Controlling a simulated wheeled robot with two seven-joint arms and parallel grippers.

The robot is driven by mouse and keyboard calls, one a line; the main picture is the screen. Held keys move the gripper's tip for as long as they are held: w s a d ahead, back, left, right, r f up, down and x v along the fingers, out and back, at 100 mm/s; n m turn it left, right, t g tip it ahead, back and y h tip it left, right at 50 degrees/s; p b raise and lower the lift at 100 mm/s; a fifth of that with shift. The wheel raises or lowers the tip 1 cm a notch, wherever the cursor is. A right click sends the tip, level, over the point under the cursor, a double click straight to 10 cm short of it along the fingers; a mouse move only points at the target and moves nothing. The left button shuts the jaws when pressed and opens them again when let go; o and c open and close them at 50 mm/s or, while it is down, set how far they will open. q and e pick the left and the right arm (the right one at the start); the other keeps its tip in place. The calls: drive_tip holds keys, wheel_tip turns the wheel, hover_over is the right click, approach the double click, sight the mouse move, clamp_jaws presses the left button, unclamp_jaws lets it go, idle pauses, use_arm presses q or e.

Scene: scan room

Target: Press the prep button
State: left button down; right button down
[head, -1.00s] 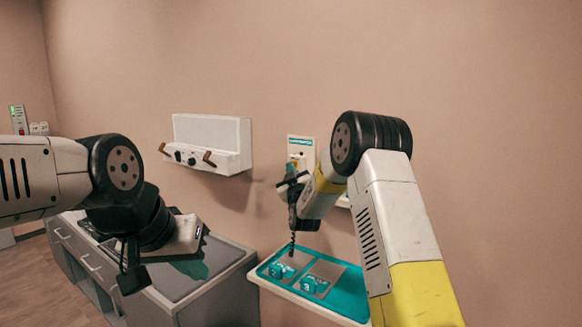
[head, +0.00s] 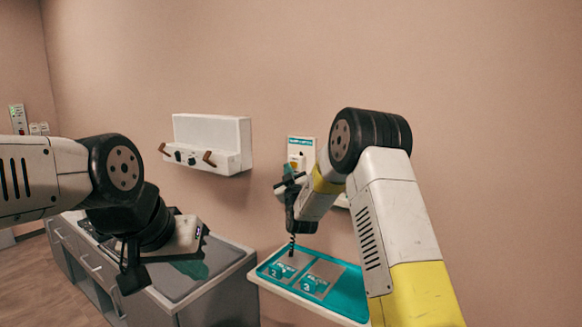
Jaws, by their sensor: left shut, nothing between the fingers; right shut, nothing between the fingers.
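A white wall panel (head: 302,142) with a teal header strip is on the wall right of centre. It carries an orange-yellow part; its lettering is too small to read, so I cannot tell if this is the prep button. My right gripper (head: 287,184) is just below and left of that part, shut and empty. It and the arm cover the lower panel, and I cannot tell if it touches. My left gripper (head: 187,236) is low at the left over the grey counter, shut and empty, its fingertips not clearly visible.
A white wall unit (head: 212,135) with brown handles and dark knobs hangs left of the panel. A teal tray (head: 343,299) with small labelled blocks sits below my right arm. A grey cabinet (head: 232,262) stands lower left. Another small panel (head: 18,118) is far left.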

drive_tip(key=shift+s+a, duration=0.75)
drive_tip(key=shift+s, duration=0.3)
drive_tip(key=shift+s+a, duration=0.75)
drive_tip(key=shift+s, duration=0.25)
drive_tip(key=s+d+r+m+g, duration=0.1)
drive_tip(key=s+d+r+g, duration=0.25)
drive_tip(key=s, duration=0.25)
drive_tip(key=s+d+r+m+g, duration=0.1)
drive_tip(key=s+d+r+g, duration=0.1)
drive_tip(key=s+d+g, duration=0.3)
drive_tip(key=s+d+f+m+g, duration=0.1)
drive_tip(key=s+d+f+g, duration=0.1)
drive_tip(key=s, duration=0.9)
drive_tip(key=s+d+f+m+g, duration=0.2)
drive_tip(key=s+f, duration=0.1)
drive_tip(key=s, duration=0.8)
drive_tip(key=s+d+f+m+g, duration=0.1)
drive_tip(key=s+d+f+g, duration=0.1)
drive_tip(key=s, duration=1)
drive_tip(key=shift+f, duration=0.65)
